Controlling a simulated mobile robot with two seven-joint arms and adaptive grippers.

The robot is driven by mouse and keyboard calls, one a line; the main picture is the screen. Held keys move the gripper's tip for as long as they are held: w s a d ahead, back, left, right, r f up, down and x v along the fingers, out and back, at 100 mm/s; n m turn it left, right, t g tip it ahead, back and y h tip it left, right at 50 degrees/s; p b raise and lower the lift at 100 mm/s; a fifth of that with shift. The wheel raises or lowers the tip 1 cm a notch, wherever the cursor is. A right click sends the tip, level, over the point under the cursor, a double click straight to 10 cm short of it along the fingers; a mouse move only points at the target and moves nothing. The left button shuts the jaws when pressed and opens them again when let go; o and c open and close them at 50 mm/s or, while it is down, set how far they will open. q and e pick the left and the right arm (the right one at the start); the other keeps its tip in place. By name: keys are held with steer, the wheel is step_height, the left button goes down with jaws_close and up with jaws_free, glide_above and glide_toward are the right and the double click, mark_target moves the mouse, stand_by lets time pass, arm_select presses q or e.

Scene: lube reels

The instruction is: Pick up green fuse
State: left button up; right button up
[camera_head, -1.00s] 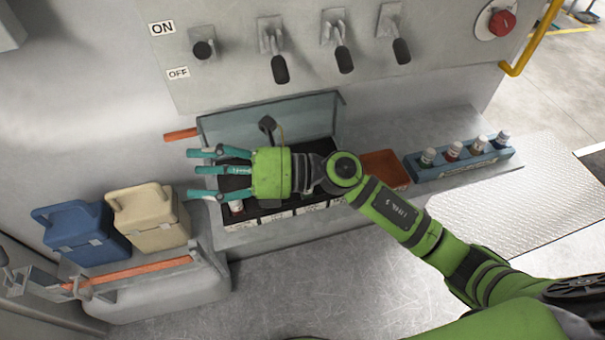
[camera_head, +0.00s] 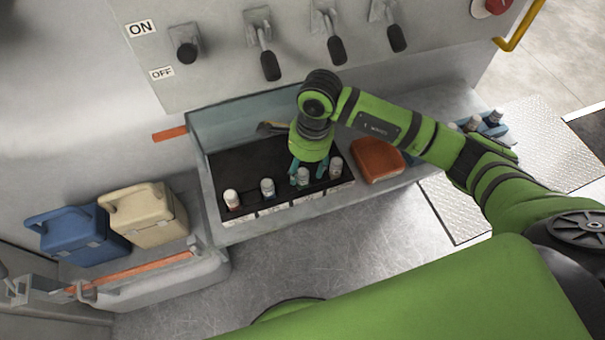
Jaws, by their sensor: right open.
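Several white-capped fuses stand in a row in the open box (camera_head: 200,155). The green fuse (camera_head: 302,178) is the third from the left. My right gripper (camera_head: 307,171) points down over it from behind, with its teal fingers open around or just beside its top; I cannot tell if they touch it. A red-marked fuse (camera_head: 232,200) and a bluish one (camera_head: 267,188) stand to its left, and another reddish one (camera_head: 336,168) to its right. My left gripper is not in view.
An orange-brown box (camera_head: 377,160) stands right of the fuses. A second fuse holder (camera_head: 493,124) is partly hidden behind my right arm. Blue (camera_head: 72,238) and beige (camera_head: 150,220) canisters stand at left. Levers (camera_head: 268,62) hang from the panel above.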

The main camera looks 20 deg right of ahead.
steer(key=shift+a+f, duration=0.15)
steer(key=shift+f, duration=1.25)
steer(key=shift+w, duration=0.1)
jaws_close()
steer(key=shift+r, duration=0.1)
